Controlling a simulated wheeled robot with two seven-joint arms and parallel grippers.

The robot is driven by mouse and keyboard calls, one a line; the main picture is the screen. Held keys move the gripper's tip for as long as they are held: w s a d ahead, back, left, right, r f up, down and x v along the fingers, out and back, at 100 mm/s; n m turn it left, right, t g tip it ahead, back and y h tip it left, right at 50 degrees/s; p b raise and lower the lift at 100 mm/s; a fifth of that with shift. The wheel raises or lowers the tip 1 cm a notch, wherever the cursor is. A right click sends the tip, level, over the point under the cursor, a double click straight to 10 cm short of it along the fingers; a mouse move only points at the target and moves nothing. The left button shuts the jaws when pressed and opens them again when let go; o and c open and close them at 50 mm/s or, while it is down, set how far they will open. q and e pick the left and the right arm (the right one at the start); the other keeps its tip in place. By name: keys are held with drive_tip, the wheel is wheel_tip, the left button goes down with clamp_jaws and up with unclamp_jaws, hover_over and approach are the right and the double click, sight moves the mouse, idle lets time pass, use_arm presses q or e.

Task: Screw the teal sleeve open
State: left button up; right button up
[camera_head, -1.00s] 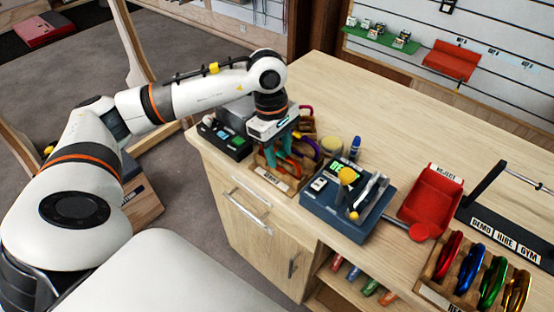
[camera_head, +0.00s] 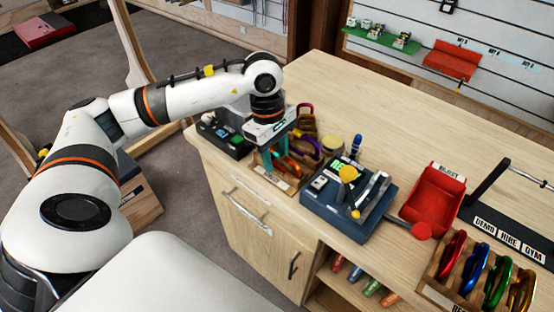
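My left gripper (camera_head: 270,166) points down over the wooden rack (camera_head: 276,182) at the left end of the counter. Teal shows at its fingers, but I cannot separate the fingers from a teal sleeve or carabiner there. Whether the fingers are apart or closed on something is too small to tell. An orange-red piece (camera_head: 290,166) lies in the rack just right of the fingers. A purple carabiner (camera_head: 306,146) is behind it. My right gripper is not in view.
A blue-grey device (camera_head: 325,213) with a green display and yellow knob stands right of the rack. Further right are a red tray (camera_head: 436,198) and a wooden rack (camera_head: 440,290) of coloured carabiners. A black box (camera_head: 222,139) is at the left. The back of the counter is clear.

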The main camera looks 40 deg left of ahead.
use_arm(q)
drive_tip(key=shift+f+b, duration=0.8)
drive_tip(key=shift+f, duration=0.2)
drive_tip(key=shift+w+d, duration=0.1)
drive_tip(key=shift+w, duration=1.05)
drive_tip(key=shift+s+r, duration=0.1)
drive_tip(key=shift+r, duration=0.05)
drive_tip(key=shift+s+r+p, duration=0.2)
drive_tip(key=shift+r+p, duration=0.1)
drive_tip(key=shift+r, duration=0.4)
drive_tip(key=shift+s+r+p, duration=0.2)
drive_tip(key=shift+r+p, duration=0.1)
drive_tip(key=shift+r, duration=0.4)
drive_tip(key=shift+f, duration=0.1)
